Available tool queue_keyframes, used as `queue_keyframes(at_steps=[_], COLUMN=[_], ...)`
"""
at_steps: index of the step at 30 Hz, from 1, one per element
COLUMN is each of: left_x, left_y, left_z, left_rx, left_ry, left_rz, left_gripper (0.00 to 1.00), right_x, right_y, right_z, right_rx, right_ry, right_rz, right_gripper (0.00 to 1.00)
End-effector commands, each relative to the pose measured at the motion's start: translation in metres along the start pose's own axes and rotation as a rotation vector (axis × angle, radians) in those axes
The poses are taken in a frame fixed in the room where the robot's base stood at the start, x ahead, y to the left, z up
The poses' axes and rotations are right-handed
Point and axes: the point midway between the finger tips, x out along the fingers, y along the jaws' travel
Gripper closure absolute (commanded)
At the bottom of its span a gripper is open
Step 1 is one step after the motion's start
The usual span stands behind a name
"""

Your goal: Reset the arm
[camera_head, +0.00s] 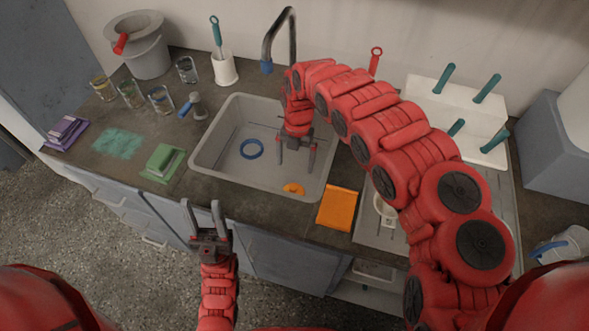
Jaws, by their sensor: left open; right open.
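My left gripper (204,207) points up and away from me, in front of the counter's front edge. It is open and empty, with its two grey fingers apart. My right arm arches over the counter from the right. Its gripper (295,160) points down over the right part of the grey sink basin (213,163). It is open, with nothing seen between its fingers. A blue ring (251,149) lies in the basin to its left. An orange ring-like piece (293,189) lies near the basin's front right. I cannot tell whether the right fingers touch the basin.
Glasses (161,98), a grey bucket (149,55) and a white brush holder (224,69) stand at the back left. A white rack (455,110) stands behind my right arm.

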Motion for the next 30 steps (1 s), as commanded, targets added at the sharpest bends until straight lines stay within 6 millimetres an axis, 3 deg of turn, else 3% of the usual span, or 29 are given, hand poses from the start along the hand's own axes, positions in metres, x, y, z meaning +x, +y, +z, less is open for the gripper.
queue_keyframes(at_steps=[17, 30], left_x=[0.001, 0.070], left_y=[0.000, -0.003], left_z=[0.000, -0.012], left_rx=[0.000, 0.000], left_ry=[0.000, 0.000], left_rz=[0.000, 0.000], left_gripper=[0.50, 0.50], right_x=[-0.004, -0.073], right_y=[0.000, 0.000], right_z=[0.000, -0.010], right_rx=[0.000, 0.000], right_ry=[-0.001, -0.001], right_rz=[0.000, 0.000], right_gripper=[0.00, 0.00])
